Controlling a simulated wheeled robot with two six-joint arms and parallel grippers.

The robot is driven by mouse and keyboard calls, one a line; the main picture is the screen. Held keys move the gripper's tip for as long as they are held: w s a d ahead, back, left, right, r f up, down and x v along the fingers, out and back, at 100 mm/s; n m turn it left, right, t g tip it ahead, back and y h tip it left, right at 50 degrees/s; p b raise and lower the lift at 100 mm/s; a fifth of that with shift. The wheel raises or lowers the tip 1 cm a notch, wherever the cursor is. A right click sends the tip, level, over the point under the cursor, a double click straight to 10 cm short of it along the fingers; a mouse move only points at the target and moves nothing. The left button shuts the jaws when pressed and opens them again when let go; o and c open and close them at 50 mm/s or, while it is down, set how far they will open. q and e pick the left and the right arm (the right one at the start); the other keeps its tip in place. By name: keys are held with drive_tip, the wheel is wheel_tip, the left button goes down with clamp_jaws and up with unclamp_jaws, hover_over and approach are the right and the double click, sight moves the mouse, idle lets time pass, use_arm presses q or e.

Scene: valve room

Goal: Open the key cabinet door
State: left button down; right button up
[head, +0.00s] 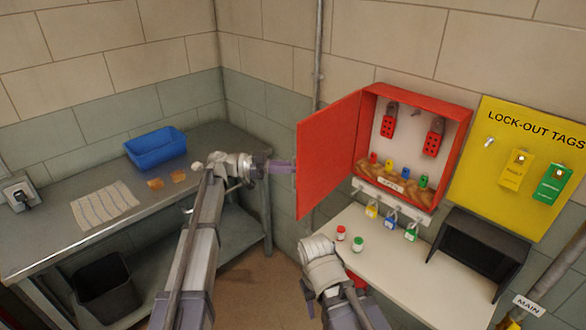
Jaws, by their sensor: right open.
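The red key cabinet (418,89) is on the wall right of centre. Its red door (330,150) is hinged on the left and stands wide open, swung out toward me. Red tags and several coloured padlocks show inside. I cannot make out a handle on the door. My left gripper does not show.
A white shelf (400,262) below the cabinet holds small jars and a dark box (480,245). Padlocks hang from a rail (390,193). A yellow lock-out board (520,130) is at right. A grey bench (80,238) at left carries a blue bin (155,150).

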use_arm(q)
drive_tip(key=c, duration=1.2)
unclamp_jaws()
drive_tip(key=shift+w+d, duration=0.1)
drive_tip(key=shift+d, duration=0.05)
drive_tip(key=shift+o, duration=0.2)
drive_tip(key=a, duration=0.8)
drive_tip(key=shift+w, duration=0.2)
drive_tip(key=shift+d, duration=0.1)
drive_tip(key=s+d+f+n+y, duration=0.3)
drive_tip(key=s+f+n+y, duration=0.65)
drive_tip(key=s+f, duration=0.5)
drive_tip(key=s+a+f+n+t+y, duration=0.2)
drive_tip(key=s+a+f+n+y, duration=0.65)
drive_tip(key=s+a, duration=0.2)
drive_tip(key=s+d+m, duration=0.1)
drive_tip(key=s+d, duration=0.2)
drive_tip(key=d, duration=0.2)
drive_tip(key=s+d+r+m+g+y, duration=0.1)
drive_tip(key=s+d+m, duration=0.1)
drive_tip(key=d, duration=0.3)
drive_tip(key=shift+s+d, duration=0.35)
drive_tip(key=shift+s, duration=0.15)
